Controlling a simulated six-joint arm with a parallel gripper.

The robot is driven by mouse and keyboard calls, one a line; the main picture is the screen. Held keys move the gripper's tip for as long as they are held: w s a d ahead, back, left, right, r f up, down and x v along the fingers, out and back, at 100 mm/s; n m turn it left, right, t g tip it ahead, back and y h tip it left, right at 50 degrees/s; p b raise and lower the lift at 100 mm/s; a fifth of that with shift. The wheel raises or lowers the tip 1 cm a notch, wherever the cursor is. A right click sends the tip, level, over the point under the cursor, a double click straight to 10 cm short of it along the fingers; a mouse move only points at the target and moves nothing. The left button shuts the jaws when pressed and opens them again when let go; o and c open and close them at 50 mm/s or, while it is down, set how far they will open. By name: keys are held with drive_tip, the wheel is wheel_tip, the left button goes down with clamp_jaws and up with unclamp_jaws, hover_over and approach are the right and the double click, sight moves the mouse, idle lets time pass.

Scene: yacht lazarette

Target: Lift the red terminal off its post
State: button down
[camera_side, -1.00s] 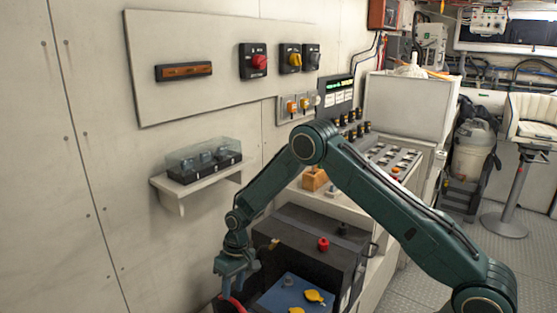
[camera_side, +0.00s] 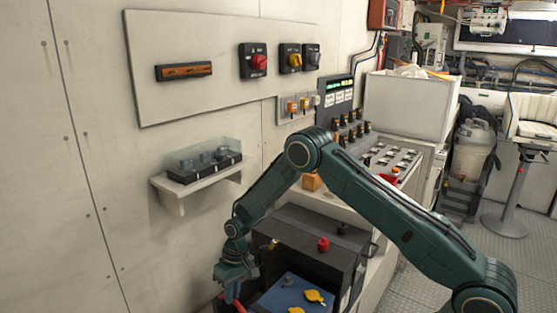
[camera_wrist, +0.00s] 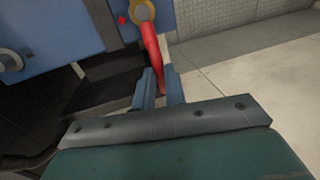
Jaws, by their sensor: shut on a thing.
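The red terminal's cable (camera_wrist: 152,45) runs between my gripper's fingers in the wrist view. A brass-coloured ring (camera_wrist: 143,10) is at its upper end, at the edge of a blue battery (camera_wrist: 50,28). Whether the ring is around its post cannot be made out. My gripper (camera_wrist: 159,82) is shut on the red cable, below the ring in the picture. In the side view my gripper (camera_side: 233,290) points down beside the left of the blue battery (camera_side: 275,301). Only a bit of red cable (camera_side: 240,308) shows there; the terminal itself is hidden.
A black box (camera_side: 300,260) with a red knob (camera_side: 323,243) stands behind the battery. Yellow wing-shaped pieces (camera_side: 315,296) are on the battery top. A wall shelf (camera_side: 205,184) with a clear-covered block is left of my arm. Pale floor (camera_wrist: 215,75) is open in the wrist view.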

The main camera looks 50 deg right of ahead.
drive_tip(key=shift+w, duration=0.1)
drive_tip(key=shift+w+a+r+g, duration=0.1)
drive_tip(key=shift+w+r+g, duration=0.15)
drive_tip(key=shift+g, duration=0.35)
drive_tip(key=shift+w+r+g, duration=0.15)
drive_tip(key=shift+w+g, duration=0.2)
drive_tip(key=shift+g, duration=0.25)
drive_tip(key=shift+w+a+r+g, duration=0.25)
drive_tip(key=shift+w+g, duration=0.15)
drive_tip(key=shift+g, duration=0.2)
drive_tip(key=shift+w+d+g, duration=0.15)
drive_tip(key=shift+g, duration=0.25)
drive_tip(key=shift+r, duration=0.1)
drive_tip(key=c, duration=1.5)
unclamp_jaws()
drive_tip(key=shift+o, duration=0.2)
drive_tip(key=shift+d, duration=0.15)
